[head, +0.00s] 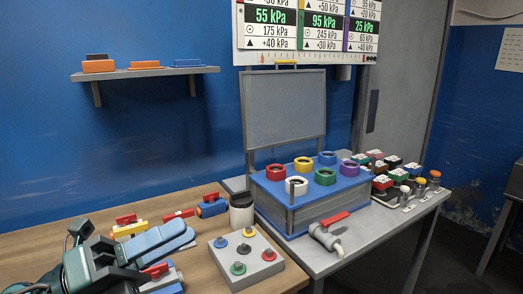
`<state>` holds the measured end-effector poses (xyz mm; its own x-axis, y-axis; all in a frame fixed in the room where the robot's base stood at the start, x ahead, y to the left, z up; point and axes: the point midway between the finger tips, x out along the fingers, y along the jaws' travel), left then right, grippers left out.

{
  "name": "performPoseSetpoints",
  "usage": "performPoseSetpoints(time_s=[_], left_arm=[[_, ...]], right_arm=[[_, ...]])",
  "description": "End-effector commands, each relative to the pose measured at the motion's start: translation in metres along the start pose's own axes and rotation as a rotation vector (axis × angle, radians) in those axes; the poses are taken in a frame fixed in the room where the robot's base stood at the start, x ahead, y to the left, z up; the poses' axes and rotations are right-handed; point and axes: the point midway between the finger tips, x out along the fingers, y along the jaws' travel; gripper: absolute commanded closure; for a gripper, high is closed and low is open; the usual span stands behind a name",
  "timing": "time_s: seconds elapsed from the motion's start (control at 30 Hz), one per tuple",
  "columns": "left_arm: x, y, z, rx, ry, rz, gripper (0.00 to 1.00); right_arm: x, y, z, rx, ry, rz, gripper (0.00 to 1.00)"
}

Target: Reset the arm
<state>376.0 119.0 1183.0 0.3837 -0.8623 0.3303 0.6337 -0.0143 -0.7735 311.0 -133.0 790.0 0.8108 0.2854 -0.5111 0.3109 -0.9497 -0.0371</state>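My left gripper (188,235) is at the lower left, low over the wooden table (205,218). Its two light-blue fingers point right and lie close together. Whether a gap is left between them is hard to make out. No object shows clearly between them. Valve pieces with red handles (126,219) lie just behind the gripper, and another red-handled piece (155,270) shows partly hidden beside and below it. My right gripper is not in view.
A grey button box (247,268) stands right of the gripper. Beyond it are a dark cup (241,212), a blue box with coloured rings (312,203) and a red-levered pipe valve (328,235). A wall shelf (145,73) holds small blocks. A pressure board (306,25) hangs above.

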Motion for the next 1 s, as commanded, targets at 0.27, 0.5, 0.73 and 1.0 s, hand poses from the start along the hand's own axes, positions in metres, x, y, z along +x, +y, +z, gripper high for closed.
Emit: performPoseSetpoints(time_s=[0.27,0.5,0.73,1.0], left_arm=[[-0.069,0.075,0.058,-0.673,-0.841,0.036,0.7],[-0.171,0.178,-0.021,-1.249,-1.476,0.349,0.7],[-0.217,0.204,-0.117,-1.558,-1.769,0.648,0.7],[-0.239,0.197,-0.198,-1.768,-1.933,0.928,0.7]], right_arm=[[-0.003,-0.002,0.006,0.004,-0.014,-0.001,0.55],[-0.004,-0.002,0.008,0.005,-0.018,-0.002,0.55],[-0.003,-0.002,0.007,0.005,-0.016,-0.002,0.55],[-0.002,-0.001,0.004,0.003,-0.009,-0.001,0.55]])
